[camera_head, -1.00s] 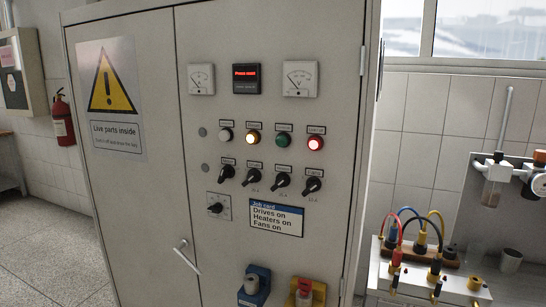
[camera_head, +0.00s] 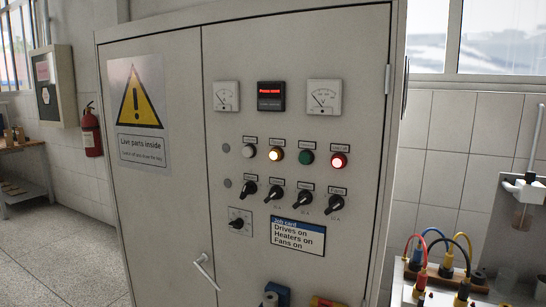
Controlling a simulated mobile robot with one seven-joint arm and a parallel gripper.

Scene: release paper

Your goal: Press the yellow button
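The yellow button (camera_head: 276,155) is a lit round amber element on the grey cabinet door, in the upper row of round elements. A white one (camera_head: 249,151) is to its left, and a green one (camera_head: 306,158) and a lit red one (camera_head: 338,160) are to its right. Small labels sit above them, too small to read. My gripper is not in view.
The cabinet (camera_head: 300,60) has meters, a red-lit display (camera_head: 271,95), several black rotary knobs (camera_head: 277,194), a job card (camera_head: 297,236) and a door handle (camera_head: 205,270). A bench with coloured cables (camera_head: 445,262) stands at right. Floor (camera_head: 60,250) is clear at left.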

